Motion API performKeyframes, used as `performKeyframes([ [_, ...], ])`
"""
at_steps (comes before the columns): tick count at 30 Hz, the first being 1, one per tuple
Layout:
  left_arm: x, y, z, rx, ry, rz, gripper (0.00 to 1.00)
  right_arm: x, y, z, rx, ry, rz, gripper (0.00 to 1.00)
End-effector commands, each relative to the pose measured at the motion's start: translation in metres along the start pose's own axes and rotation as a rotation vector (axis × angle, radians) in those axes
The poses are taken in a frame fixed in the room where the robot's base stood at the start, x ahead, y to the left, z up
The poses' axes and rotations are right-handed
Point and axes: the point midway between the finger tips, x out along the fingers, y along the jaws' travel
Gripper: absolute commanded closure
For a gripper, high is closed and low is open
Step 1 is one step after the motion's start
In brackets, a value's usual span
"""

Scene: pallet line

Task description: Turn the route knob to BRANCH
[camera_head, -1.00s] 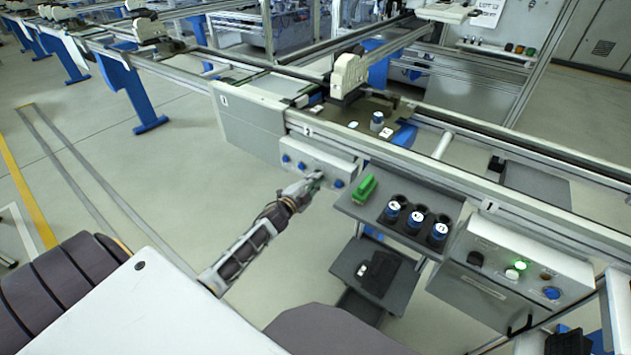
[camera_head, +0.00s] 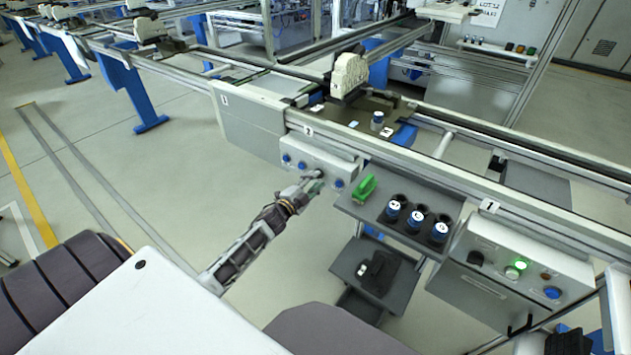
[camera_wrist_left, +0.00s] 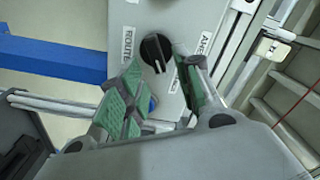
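The black route knob (camera_wrist_left: 156,50) shows in the left wrist view on a pale panel, beside a label reading ROUTE (camera_wrist_left: 128,43). Its white mark points down in that picture. Another label (camera_wrist_left: 206,42), partly behind a finger, seems to begin with AHE; a smaller strip of label near the right finger is unreadable. My left gripper (camera_wrist_left: 160,95) is open, its green-padded fingers apart below the knob in that picture. I cannot tell whether they touch it. In the head view the left gripper (camera_head: 316,180) is at the small button panel (camera_head: 318,163) and hides the knob. My right gripper is out of view.
Blue buttons (camera_head: 339,184) sit on the same panel. A control box (camera_head: 480,288) with a lit green button stands further right. The conveyor rail runs above.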

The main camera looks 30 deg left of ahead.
Motion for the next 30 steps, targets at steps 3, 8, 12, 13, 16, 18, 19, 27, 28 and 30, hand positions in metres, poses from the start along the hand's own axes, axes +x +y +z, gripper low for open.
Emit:
performKeyframes([
  [3,-0.01,0.0,0.001,0.0,-0.001,0.001,0.66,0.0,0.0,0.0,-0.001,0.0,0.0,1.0],
  [8,-0.023,0.001,0.0,0.0,0.0,0.001,0.66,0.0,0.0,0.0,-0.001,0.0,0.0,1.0],
  [12,-0.034,0.0,0.0,0.0,0.0,0.001,0.66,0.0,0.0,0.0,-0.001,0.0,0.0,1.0],
  [13,-0.037,0.0,0.0,0.0,0.0,0.001,0.66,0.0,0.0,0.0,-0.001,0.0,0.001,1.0],
  [16,-0.045,0.001,0.0,0.0,0.0,0.001,0.66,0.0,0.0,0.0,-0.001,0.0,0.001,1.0],
  [18,-0.051,0.001,0.0,0.0,0.0,0.001,0.66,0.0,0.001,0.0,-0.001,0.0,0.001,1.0],
  [19,-0.053,0.001,0.0,0.0,0.0,0.001,0.66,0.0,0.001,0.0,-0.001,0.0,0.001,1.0],
  [27,-0.076,0.001,0.001,0.0,-0.002,0.002,0.66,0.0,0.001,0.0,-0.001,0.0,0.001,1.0],
  [28,-0.079,0.001,0.0,0.0,-0.001,0.001,0.66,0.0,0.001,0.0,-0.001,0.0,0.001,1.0],
  [30,-0.085,0.001,0.0,0.0,-0.001,0.002,0.66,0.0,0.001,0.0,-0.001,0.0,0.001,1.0],
])
